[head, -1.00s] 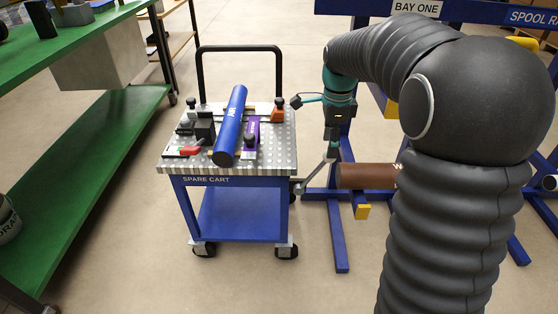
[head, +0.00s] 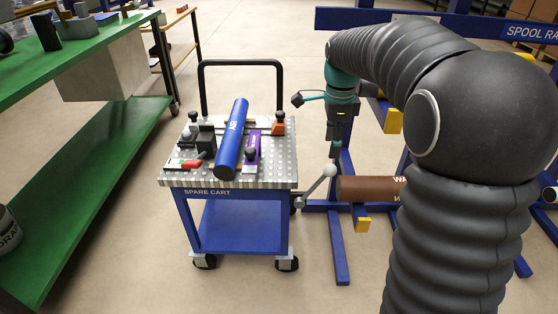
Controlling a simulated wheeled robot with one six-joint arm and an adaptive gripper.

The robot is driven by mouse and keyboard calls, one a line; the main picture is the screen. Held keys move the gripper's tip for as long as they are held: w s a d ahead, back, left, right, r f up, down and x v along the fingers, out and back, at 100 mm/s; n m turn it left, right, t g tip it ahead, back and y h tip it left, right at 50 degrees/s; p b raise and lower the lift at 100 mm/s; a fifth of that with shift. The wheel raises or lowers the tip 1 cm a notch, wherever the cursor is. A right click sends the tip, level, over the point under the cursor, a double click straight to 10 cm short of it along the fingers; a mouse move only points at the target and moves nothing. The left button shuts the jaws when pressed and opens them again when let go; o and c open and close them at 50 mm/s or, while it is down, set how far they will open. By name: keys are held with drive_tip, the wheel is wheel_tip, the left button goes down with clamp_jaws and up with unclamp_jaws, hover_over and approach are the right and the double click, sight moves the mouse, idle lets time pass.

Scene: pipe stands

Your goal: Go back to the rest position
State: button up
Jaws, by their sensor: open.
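My gripper (head: 334,150) hangs at the end of my arm, pointing down, between the spare cart and the blue rack. It is small in the head view, and its jaws are apart with nothing held. It is to the right of the cart top and above the left end of a brown pipe (head: 368,188). My dark ribbed arm fills the right side of the view and hides part of the rack and the pipe.
The spare cart (head: 230,192) carries a blue pipe (head: 232,140), clamps and small tools on its perforated top. A blue rack (head: 339,250) with yellow-tipped arms stands at right. A green bench (head: 85,45) stands at left. Floor between bench and cart is clear.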

drive_tip(key=shift+w+n, duration=0.25)
drive_tip(key=shift+n, duration=0.95)
drive_tip(key=f+n, duration=0.1)
drive_tip(key=n, duration=0.1)
drive_tip(key=s+f+n, duration=0.1)
drive_tip(key=shift+f+n, duration=0.4)
drive_tip(key=s+r+n+t, duration=0.1)
drive_tip(key=s+n, duration=0.5)
drive_tip(key=s, duration=0.7)
drive_tip(key=s+d+r+n+t, duration=0.1)
drive_tip(key=s+n+t, duration=0.3)
drive_tip(key=s, duration=1)
drive_tip(key=shift+d+r+n+t, duration=0.3)
drive_tip(key=shift+r+n, duration=0.05)
drive_tip(key=shift+n, duration=0.75)
